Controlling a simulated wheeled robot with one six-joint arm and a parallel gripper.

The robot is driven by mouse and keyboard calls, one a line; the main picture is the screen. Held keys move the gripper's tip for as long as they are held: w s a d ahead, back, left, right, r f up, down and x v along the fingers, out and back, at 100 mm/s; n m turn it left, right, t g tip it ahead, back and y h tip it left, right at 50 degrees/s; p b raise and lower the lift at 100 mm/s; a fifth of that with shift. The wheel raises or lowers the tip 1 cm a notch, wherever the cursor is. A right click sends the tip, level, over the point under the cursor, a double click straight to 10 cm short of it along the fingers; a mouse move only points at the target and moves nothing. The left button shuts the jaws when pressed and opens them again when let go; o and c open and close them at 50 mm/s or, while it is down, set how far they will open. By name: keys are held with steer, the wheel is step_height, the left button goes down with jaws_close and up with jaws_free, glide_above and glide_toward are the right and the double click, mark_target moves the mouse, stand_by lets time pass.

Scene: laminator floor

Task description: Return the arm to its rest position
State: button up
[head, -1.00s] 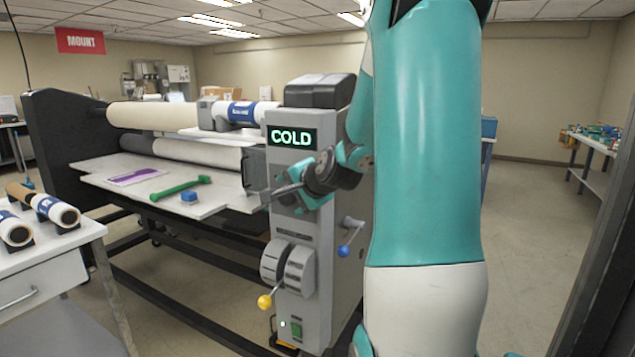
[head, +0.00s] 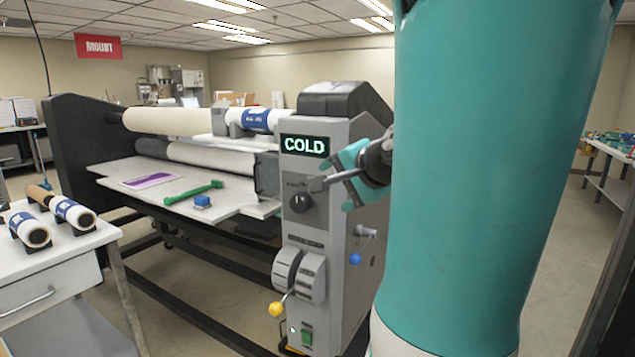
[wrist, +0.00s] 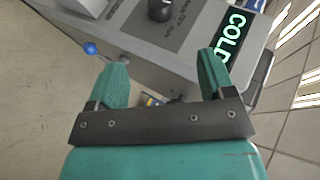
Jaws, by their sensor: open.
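My gripper (head: 347,182) is in front of the laminator's grey control cabinet (head: 345,135), beside the black knob (head: 301,203) and below the lit COLD display (head: 305,146). Its teal fingers are spread and nothing is between them. In the wrist view the open fingers (wrist: 160,82) point toward the cabinet face, with the knob (wrist: 160,9) beyond them and apart from them. The COLD display (wrist: 229,38) shows at the upper right there. My large teal arm link hides part of the right side of the head view.
A yellow-ended lever (head: 276,309) and a blue-ended lever (head: 355,258) stick out of the cabinet. A side table (head: 70,260) carries rolls. Open floor lies at right.

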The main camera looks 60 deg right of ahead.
stand_by(0.4)
steer(key=w+a+f+n+g+y, duration=0.2)
steer(key=w+a+n+y, duration=0.15)
steer(key=a+n, duration=0.4)
steer(key=w+a+f+n+g+y, duration=0.15)
steer(key=a+n+y, duration=0.25)
steer(key=a, duration=0.7)
steer(key=s+a+f+n+g, duration=0.2)
steer(key=s+a+n+g, duration=0.1)
steer(key=s+a+n, duration=0.2)
steer(key=s+a+f+n+g+y, duration=0.1)
steer(key=s+a+f+n+g, duration=0.2)
steer(key=a+n, duration=0.7)
steer(key=s+a+g, duration=0.1)
steer(key=s+a, duration=0.1)
steer(key=a, duration=0.1)
steer(key=shift+s, duration=0.4)
steer(key=shift+g, duration=0.25)
